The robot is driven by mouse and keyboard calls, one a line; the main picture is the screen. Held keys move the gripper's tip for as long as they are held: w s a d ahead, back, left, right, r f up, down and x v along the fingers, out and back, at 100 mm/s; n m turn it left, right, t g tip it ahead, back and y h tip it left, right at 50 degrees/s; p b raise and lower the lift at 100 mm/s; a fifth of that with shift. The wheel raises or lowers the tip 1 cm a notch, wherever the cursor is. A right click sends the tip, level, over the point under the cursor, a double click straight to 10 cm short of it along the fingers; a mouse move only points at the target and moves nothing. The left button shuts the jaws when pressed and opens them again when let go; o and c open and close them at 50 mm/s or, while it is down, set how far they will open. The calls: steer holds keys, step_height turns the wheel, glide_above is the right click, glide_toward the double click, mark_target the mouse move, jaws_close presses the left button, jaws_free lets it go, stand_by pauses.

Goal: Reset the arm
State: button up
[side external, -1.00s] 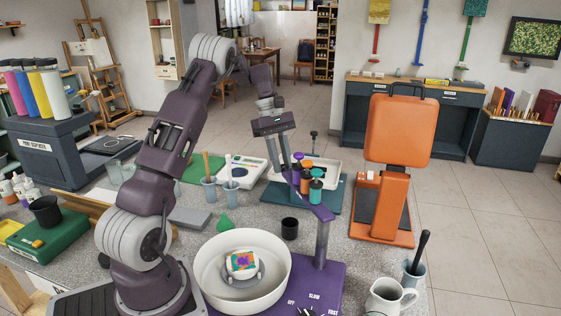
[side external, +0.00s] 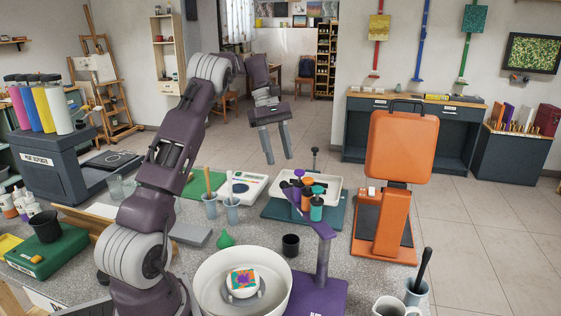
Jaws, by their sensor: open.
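My gripper (side external: 278,158) is raised above the far part of the speckled worktop, in the upper middle of the side external view. Its two long grey fingers point down and stand well apart with nothing between them. It is clear of the objects below it. The purple stand (side external: 324,262) with several coloured paint bottles on its arm is below and to the right of it. The white palette (side external: 246,187) is below and to its left.
A round white basin (side external: 214,302) holding a painted piece (side external: 243,283) stands at the front. An orange press (side external: 386,225) stands to the right of the purple stand. A dark cup (side external: 290,245) and a white jug (side external: 392,307) are nearby.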

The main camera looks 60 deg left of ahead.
steer(key=s+d+r+m+t+y, duration=0.1)
steer(key=s+d+r+m, duration=0.3)
steer(key=d, duration=0.5)
steer(key=s+d+r+m+y, duration=0.15)
steer(key=d+r+m, duration=0.35)
steer(key=d, duration=0.5)
steer(key=s+d+f+m+t+y, duration=0.1)
steer(key=s+d+f+m+t, duration=0.1)
steer(key=s+d+m, duration=0.3)
steer(key=s+d+f+m+t+y, duration=0.1)
steer(key=s+d+m, duration=0.4)
steer(key=s, duration=0.8)
steer(key=shift+d+f+t, duration=0.5)
steer(key=shift+d+f, duration=0.05)
steer(key=shift+d, duration=0.2)
